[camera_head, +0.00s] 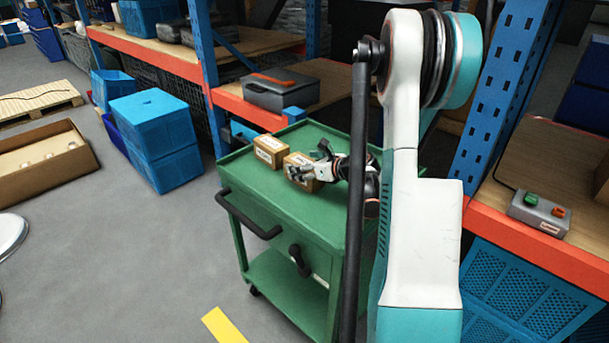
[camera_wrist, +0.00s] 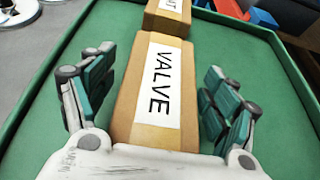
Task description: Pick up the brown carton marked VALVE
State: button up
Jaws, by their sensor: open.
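The brown carton marked VALVE (camera_wrist: 151,100) lies on the green cart top (camera_wrist: 85,72), with its white label facing up in the wrist view. My gripper (camera_wrist: 150,97) is open, with one finger on each side of this carton and a gap visible on both sides. In the head view, my gripper (camera_head: 312,164) is over the VALVE carton (camera_head: 297,159) and partly hides it. A second brown carton (camera_head: 270,152) stands just beyond it; its label ends in T in the wrist view (camera_wrist: 169,18).
The green cart (camera_head: 290,205) has a raised rim and a black handle (camera_head: 248,215). Shelving with a grey toolbox (camera_head: 280,90) stands behind it. Blue crates (camera_head: 155,135) are on the floor at left. A control box (camera_head: 540,213) sits on the right shelf.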

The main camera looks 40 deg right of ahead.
jog(key=c, duration=1.3)
jog(key=shift+r, duration=0.15)
